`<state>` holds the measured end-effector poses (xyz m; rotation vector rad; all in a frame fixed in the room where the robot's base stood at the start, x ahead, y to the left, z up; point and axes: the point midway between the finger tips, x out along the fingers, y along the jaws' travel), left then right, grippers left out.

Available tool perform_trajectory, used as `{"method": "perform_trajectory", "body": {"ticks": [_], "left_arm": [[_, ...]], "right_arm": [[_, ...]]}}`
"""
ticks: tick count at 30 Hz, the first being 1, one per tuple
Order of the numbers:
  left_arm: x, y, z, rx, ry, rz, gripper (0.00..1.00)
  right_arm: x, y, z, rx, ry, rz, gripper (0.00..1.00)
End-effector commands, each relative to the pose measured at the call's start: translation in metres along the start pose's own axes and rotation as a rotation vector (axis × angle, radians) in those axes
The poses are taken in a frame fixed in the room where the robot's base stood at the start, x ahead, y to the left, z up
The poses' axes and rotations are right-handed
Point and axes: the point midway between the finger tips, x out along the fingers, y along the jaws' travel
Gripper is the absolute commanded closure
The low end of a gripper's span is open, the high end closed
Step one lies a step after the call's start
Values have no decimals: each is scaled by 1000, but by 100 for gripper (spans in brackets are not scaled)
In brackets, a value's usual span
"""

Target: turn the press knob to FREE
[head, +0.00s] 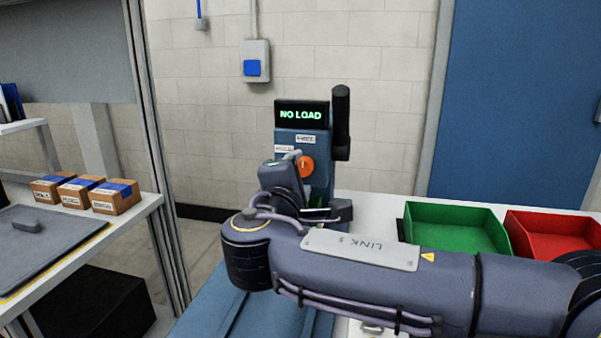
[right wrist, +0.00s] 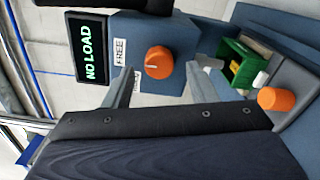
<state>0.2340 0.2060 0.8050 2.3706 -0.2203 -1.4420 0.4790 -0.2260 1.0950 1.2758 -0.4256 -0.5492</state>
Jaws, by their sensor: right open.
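The orange press knob (head: 306,166) is on the front of the blue press (head: 318,151), below a display (head: 301,114) reading NO LOAD. In the right wrist view the knob (right wrist: 159,62) has a short white mark pointing roughly left, towards the labels. A FREE label (right wrist: 120,52) is beside it; a second label (right wrist: 137,82) is partly hidden by a finger. My right gripper (right wrist: 165,74) is open, its fingers apart on either side of the knob's lower part in the picture. I cannot tell whether they touch it. My left gripper is not in view.
A green bin (head: 456,228) and a red bin (head: 556,235) stand right of the press. Another orange cylindrical piece (right wrist: 277,100) shows in the right wrist view. Small boxes (head: 116,197) sit on the left shelf. My right arm covers the bench front.

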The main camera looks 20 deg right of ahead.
Motion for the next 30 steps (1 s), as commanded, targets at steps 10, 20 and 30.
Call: {"method": "perform_trajectory", "body": {"ticks": [10,20,30], "left_arm": [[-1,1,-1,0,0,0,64],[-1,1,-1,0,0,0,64],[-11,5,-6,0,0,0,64]], "right_arm": [[-53,0,0,1,2,2,48],[-59,0,0,0,0,1,48],[-59,12,3,1,0,1,48]]}}
